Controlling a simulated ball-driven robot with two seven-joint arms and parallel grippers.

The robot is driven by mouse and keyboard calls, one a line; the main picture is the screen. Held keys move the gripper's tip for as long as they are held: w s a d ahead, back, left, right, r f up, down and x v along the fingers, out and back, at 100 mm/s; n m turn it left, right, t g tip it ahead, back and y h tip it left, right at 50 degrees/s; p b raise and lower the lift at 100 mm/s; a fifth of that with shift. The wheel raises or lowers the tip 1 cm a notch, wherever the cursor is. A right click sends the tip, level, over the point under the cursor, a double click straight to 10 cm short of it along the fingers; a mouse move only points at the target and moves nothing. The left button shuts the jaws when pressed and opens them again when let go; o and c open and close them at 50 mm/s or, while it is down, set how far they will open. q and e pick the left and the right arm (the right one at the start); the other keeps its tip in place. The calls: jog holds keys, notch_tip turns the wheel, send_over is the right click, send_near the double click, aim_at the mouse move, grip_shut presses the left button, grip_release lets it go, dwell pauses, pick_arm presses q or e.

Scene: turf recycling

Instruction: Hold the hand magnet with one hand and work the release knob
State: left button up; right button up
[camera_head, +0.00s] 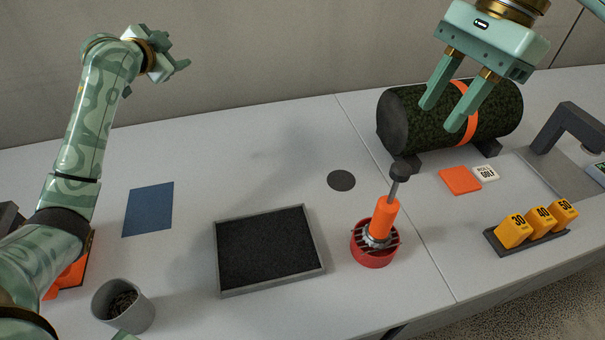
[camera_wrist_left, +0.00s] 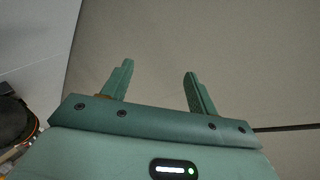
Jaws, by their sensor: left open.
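The hand magnet (camera_head: 383,220) has an orange handle and a grey rod topped by a dark knob (camera_head: 400,170). It stands slightly tilted over a red round cup (camera_head: 375,253), with greyish metal bits around its lower end. Whether it touches the cup's floor is hidden. My left gripper (camera_head: 178,52) is raised at the far left, well away from the magnet. It is open and empty, and its fingers also show apart in the left wrist view (camera_wrist_left: 159,72). My right gripper (camera_head: 442,113) hangs above and right of the magnet, fingers apart and empty, in front of the turf roll.
A black-floored tray (camera_head: 320,268) lies left of the cup. The turf roll (camera_head: 400,125), an orange square (camera_head: 460,181) and yellow numbered blocks (camera_head: 541,220) are right.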

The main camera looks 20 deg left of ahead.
pick_arm(q)
jog(key=d+r+m+t+h, duration=0.1)
jog(key=d+r+t+h, duration=0.2)
jog(key=d+r, duration=0.6)
jog(key=d+r+t+h, duration=0.25)
jog(key=d+r, duration=0.25)
jog(key=d, duration=0.7)
jog(key=s+d+r+m+t+h, duration=0.1)
jog(key=s+d+r+t+h, duration=0.1)
jog(key=s+d, duration=0.35)
jog(key=s+d+r+t+h, duration=0.1)
jog(key=s+d+r+t, duration=0.15)
jog(key=d, duration=0.55)
jog(key=s+d+f+m+h, duration=0.1)
jog(key=s+d+f, duration=0.1)
jog(key=d+f, duration=0.15)
jog(key=n+g+h, duration=0.2)
jog(key=n+g, duration=0.3)
jog(key=g, duration=0.3)
send_near(390, 213)
notch_tip(390, 213, down, 4)
jog(key=s+a, duration=0.2)
jog(key=a, duration=0.1)
jog(key=x, duration=1.6)
jog(key=shift+d+f, duration=0.1)
jog(key=shift+d, duration=0.2)
